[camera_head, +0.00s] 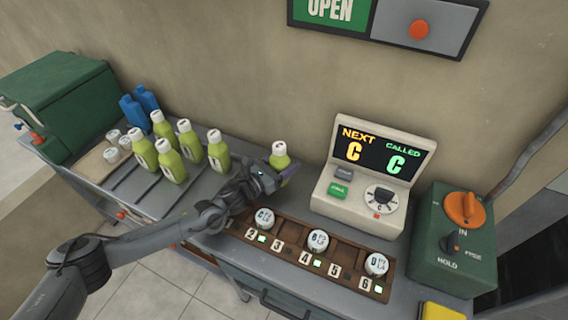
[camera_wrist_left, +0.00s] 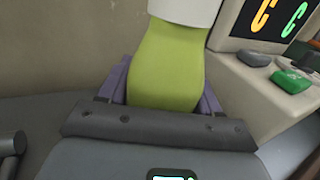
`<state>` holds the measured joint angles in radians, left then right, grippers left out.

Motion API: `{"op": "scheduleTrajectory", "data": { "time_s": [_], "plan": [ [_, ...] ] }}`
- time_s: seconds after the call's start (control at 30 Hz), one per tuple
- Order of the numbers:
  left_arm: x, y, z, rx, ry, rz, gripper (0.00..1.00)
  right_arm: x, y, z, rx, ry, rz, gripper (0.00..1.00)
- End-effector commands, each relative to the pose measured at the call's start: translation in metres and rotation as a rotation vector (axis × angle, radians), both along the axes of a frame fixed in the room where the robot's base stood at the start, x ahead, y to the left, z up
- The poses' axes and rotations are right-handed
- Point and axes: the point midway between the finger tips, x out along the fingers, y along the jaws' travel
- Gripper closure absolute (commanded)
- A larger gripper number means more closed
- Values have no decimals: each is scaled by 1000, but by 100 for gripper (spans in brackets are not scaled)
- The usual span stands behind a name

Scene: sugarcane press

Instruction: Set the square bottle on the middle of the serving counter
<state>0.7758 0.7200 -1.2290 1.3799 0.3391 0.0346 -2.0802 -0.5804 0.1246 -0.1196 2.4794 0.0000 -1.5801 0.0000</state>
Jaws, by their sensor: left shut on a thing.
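My left gripper (camera_head: 279,176) is shut on a green bottle (camera_head: 280,158) with a white cap, near the back of the grey counter (camera_head: 222,238) and left of the display box. The bottle stands about upright. My gripper hides its lower part, so I cannot tell whether it touches the counter. In the left wrist view the green bottle (camera_wrist_left: 165,62) sits between the purple finger pads of my left gripper (camera_wrist_left: 164,92). Its square shape is not clear. My right gripper is not in view.
Several similar green bottles (camera_head: 172,163) stand at the left, near blue bottles (camera_head: 146,98) and a green machine (camera_head: 65,100). A slotted brown rack (camera_head: 345,268) with white-topped cups lies in front. The display box (camera_head: 370,175) and green control box (camera_head: 452,240) stand at the right.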

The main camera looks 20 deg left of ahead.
Motion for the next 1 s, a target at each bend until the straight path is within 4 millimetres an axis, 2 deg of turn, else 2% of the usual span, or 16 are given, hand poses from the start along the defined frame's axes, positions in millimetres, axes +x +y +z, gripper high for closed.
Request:
{"op": "scheduleTrajectory", "data": {
  "time_s": [0.33, 0.37, 0.5, 0.53, 0.9, 1.0],
  "plan": [
    [0, 0, -2, -2, -4, 0, 80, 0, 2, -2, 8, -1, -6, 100],
    [0, 0, -3, 0, -1, 0, 35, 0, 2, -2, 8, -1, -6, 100],
    [0, 0, -2, 0, -1, 0, 14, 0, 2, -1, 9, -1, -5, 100],
    [0, 0, -2, 0, -1, 0, 11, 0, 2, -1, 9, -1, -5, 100],
    [0, 0, 4, 0, -1, 0, 11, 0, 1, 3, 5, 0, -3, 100],
    [-8, 5, 2, 0, 1, 1, 11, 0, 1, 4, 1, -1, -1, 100]
  ]
}}
